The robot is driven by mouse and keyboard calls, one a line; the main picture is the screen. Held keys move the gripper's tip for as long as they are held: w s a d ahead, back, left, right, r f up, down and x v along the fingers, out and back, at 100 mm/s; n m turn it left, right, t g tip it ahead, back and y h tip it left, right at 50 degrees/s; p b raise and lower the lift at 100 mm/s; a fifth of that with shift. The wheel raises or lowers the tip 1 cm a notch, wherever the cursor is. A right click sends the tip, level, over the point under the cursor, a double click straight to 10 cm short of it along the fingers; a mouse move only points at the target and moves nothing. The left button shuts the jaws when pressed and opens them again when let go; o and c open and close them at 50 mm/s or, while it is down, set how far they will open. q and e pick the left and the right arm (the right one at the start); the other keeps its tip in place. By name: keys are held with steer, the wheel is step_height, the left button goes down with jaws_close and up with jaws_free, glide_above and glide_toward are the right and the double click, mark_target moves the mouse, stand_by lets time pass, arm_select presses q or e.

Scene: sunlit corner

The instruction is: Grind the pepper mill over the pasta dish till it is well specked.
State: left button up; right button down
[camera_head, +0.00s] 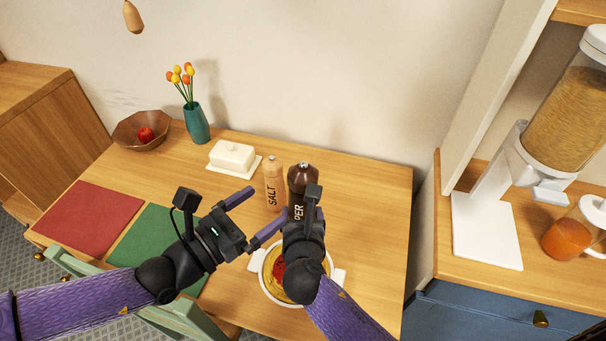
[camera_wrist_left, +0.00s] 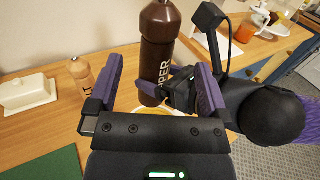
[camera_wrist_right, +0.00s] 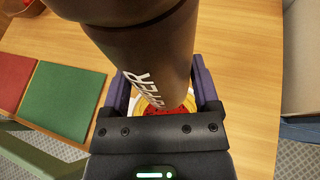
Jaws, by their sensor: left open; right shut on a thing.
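The dark brown pepper mill (camera_head: 302,177) is held upright by my right gripper (camera_head: 304,213), whose fingers are shut around its body. It also shows large in the left wrist view (camera_wrist_left: 157,50) and in the right wrist view (camera_wrist_right: 150,60). The pasta dish (camera_head: 268,285), a white dish with yellow pasta and red sauce, is below and partly hidden by my right wrist. In the right wrist view its red sauce (camera_wrist_right: 158,108) shows under the mill. My left gripper (camera_head: 252,218) is open and empty, left of the mill. Pepper specks cannot be made out.
A pale wooden salt mill (camera_head: 272,187) stands just behind the grippers. A butter dish (camera_head: 233,157), a vase of tulips (camera_head: 196,123) and a bowl (camera_head: 128,134) with a red apple are farther back left. Red (camera_head: 88,212) and green (camera_head: 150,240) mats lie left. The table's right side is clear.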

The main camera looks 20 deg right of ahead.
mark_target(304, 178)
arm_select(q)
steer(key=x, duration=1)
steer(key=shift+w, duration=0.1)
steer(key=shift+r, duration=0.1)
steer(key=c, duration=1.1)
steer(key=m+g+h, duration=0.1)
steer(key=g, duration=0.1)
steer(key=shift+w+m+g, duration=0.1)
steer(key=shift+m+g, duration=0.2)
steer(key=shift+m, duration=0.1)
steer(key=m+g, duration=0.2)
steer(key=g, duration=0.1)
steer(key=shift+g+h, duration=0.3)
steer(key=shift+h, duration=0.1)
steer(key=shift+m+g, duration=0.4)
steer(key=shift+g, duration=0.1)
arm_select(e)
steer(key=shift+d, duration=0.1)
arm_select(q)
steer(key=o, duration=1.1)
